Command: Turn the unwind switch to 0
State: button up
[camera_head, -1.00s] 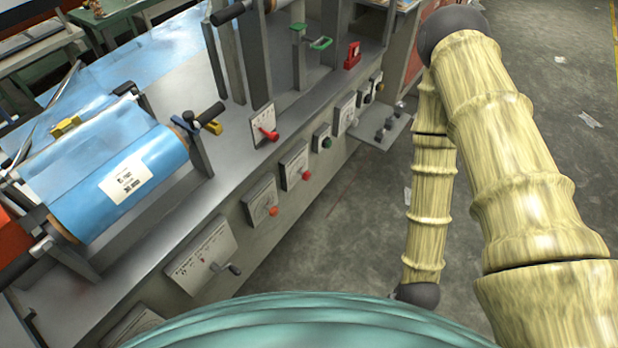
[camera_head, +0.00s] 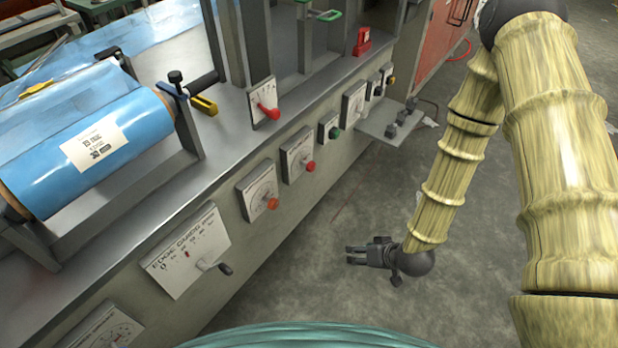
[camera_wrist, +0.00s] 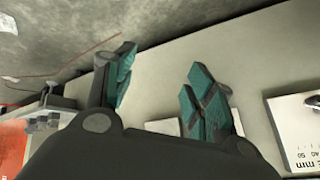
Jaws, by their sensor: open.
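The machine front carries several dial panels. One has an orange knob (camera_head: 272,203), one a red knob (camera_head: 310,166), and a white plate on the deck bears a red lever (camera_head: 268,111). Their labels are too small to read, so I cannot tell which is the unwind switch. A larger panel reading "EDGE GUIDE" (camera_head: 187,250) has a dark crank handle (camera_head: 225,269). My gripper (camera_head: 348,254) is open and empty, over the floor to the right of the machine front, apart from the panels. In the wrist view, its parted fingers (camera_wrist: 160,68) face the machine's front wall.
A blue film roll (camera_head: 92,140) sits on the deck at left. A green button (camera_head: 334,132) and a small shelf with dark knobs (camera_head: 395,125) are farther along the machine.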

jog(key=w+a+n+t+y+b, duration=0.3)
jog(key=w+a+t+y+b, duration=0.1)
jog(key=w+b, duration=0.9)
jog(key=n+t+y+b, duration=0.1)
jog(key=n+y+b, duration=0.45)
jog(key=b, duration=0.75)
send_near(313, 168)
jog(key=w, duration=0.1)
jog(key=shift+y, duration=0.35)
jog(key=b+x, duration=0.1)
jog(key=x, duration=0.2)
jog(key=b+x, duration=0.2)
jog(key=x, duration=0.1)
jog(key=b+x, duration=0.1)
jog(key=x, duration=0.3)
jog(key=shift+s+a+f, duration=0.1)
jog(key=shift+a+f, duration=0.05)
jog(key=shift+f, duration=0.25)
jog(key=shift+w+a+r+b, duration=0.15)
jog(key=shift+w+a+b, duration=0.2)
jog(key=shift+a, duration=0.1)
jog(key=c, duration=1)
